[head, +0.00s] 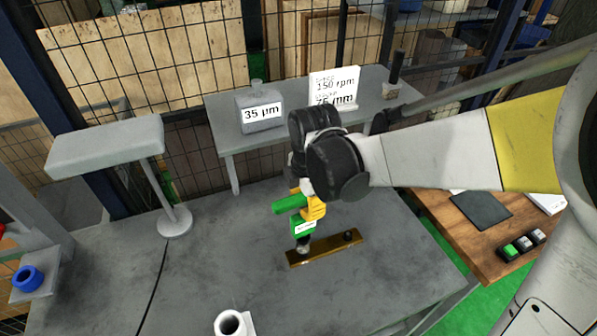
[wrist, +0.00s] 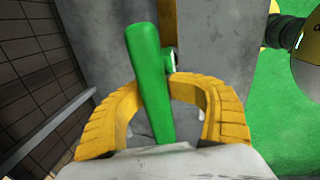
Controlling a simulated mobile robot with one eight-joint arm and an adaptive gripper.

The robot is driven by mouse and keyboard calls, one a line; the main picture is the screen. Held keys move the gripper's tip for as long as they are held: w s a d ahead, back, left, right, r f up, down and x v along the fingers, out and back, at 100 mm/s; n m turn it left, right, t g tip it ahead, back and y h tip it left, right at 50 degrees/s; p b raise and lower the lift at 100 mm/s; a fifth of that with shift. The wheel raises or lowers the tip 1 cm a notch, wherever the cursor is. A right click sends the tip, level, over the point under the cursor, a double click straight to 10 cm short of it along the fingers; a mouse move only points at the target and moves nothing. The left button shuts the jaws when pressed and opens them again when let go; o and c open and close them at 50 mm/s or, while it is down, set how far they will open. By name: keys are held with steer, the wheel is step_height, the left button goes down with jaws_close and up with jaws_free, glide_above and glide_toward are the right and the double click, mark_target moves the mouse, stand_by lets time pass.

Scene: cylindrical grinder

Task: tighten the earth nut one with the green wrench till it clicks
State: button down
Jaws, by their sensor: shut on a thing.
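My gripper (head: 312,205), with yellow fingers, is shut on the green wrench (head: 292,203) above the brass bar. In the wrist view the wrench's long green handle (wrist: 147,70) runs up between the yellow fingers (wrist: 165,92). The wrench's lower green part carries a small white label, and its lower end is over the left fastener (head: 303,246) on the brass bar (head: 330,248). I cannot tell whether it is fully seated. A second dark fastener (head: 348,236) stands free on the bar's right part. No marking shows which one is earth nut one.
The bar lies on a grey table (head: 400,262). A white ring-shaped part (head: 230,323) is at the front, and a grey lamp-like stand (head: 174,222) at the left. Behind are a 35 µm container (head: 262,120) and a sign (head: 333,90). A wooden desk (head: 455,232) stands right.

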steer(key=shift+f, duration=0.1)
steer(key=shift+n, duration=0.5)
steer(key=shift+w+r+p, duration=0.1)
steer(key=shift+r+p, duration=0.6)
steer(key=shift+r, duration=0.2)
steer(key=shift+r+p, duration=1.2)
steer(key=shift+r, duration=0.5)
steer(key=shift+f, duration=0.1)
